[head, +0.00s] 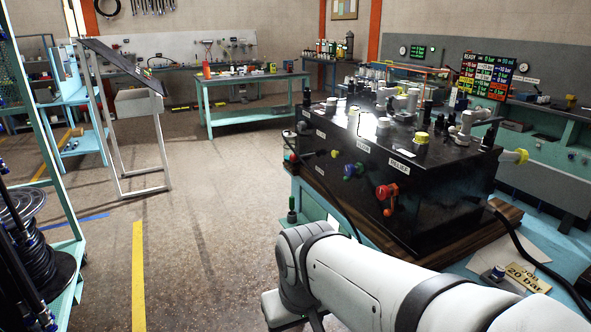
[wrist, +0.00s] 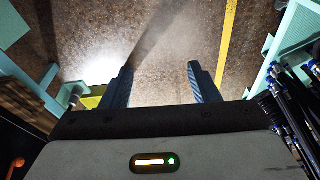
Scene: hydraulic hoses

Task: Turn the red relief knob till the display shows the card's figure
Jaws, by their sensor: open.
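The red relief knob (head: 387,192) sticks out from the front face of the black block (head: 440,190), below a white label that seems to read RELIEF (head: 399,163). A tan card (head: 525,278) lies at the lower right; "20 bar" is legible, and its upper line is unclear. The dark display (head: 487,75) stands behind the block with coloured rows too small to read surely. My gripper (wrist: 160,66) is open and empty above the floor in the wrist view. It is out of the head view, where only my white arm shows. An orange-red spot at the wrist view's lower left is unclear.
A blue knob (head: 353,170) and a green knob sit left of the red one. A black hose (head: 530,250) runs from the block's right side. A yellow floor line (head: 138,275) crosses open floor at left. A hose rack (wrist: 295,95) stands at the wrist view's right.

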